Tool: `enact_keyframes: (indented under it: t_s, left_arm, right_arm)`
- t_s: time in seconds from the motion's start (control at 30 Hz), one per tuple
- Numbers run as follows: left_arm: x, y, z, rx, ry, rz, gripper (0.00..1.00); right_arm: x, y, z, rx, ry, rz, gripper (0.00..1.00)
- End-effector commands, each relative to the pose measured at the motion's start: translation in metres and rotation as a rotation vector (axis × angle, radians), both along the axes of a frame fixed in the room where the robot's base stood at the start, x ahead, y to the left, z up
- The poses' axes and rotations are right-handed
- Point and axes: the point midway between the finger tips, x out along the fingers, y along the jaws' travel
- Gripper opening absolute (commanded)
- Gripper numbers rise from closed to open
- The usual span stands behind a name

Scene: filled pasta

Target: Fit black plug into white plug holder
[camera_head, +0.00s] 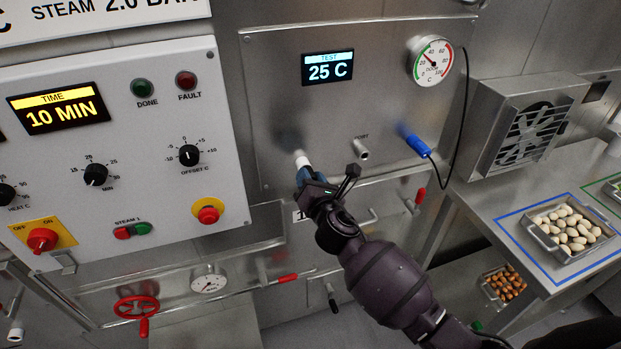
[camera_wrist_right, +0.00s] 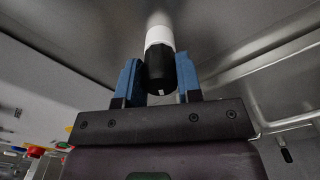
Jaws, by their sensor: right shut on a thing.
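My right gripper (camera_head: 303,177) is at the lower left of the steel test panel. Its blue fingers are shut on the black plug (camera_wrist_right: 160,72), best seen in the right wrist view, where the gripper (camera_wrist_right: 160,80) grips it from both sides. The white plug holder (camera_head: 301,159) sticks out from the panel just beyond the fingertips. In the wrist view the white holder (camera_wrist_right: 159,37) lies directly in line with the plug, and the two appear to meet. How deep the plug sits cannot be told. The head view hides the plug behind the fingers. My left gripper is not in view.
The steel test panel (camera_head: 280,100) carries a grey port (camera_head: 361,148) and a blue probe (camera_head: 417,145) with a black cable, right of my gripper. A red-tipped handle (camera_head: 417,200) sits below. A pasta tray (camera_head: 566,232) stands on the right counter.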

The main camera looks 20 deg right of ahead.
Motion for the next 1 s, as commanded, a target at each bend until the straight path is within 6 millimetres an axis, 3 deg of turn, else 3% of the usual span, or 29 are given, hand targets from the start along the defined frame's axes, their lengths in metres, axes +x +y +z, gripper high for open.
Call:
enact_keyframes:
  t_s: [0.17, 0.2, 0.37, 0.57, 0.67, 1.0]
  left_arm:
    - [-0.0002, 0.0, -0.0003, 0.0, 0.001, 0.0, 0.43]
    - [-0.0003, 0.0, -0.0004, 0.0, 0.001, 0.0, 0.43]
    - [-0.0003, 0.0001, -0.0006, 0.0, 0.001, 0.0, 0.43]
    - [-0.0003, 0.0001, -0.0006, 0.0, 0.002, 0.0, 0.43]
    - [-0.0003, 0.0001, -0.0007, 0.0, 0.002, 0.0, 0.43]
    - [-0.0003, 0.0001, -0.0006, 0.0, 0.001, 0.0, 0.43]
  right_arm:
    - [0.0009, -0.0002, 0.0012, 0.0, -0.002, 0.0, 0.08]
    - [0.0009, -0.0002, 0.0012, 0.0, -0.002, 0.0, 0.36]
    - [0.0008, -0.0002, 0.001, 0.0, -0.002, 0.0, 0.6]
    - [0.0005, -0.0002, 0.0007, 0.0, -0.002, 0.0, 0.63]
    - [0.0004, -0.0002, 0.0004, 0.0, -0.001, 0.0, 0.75]
    - [0.0004, -0.0001, 0.0005, 0.0, -0.001, 0.0, 0.75]
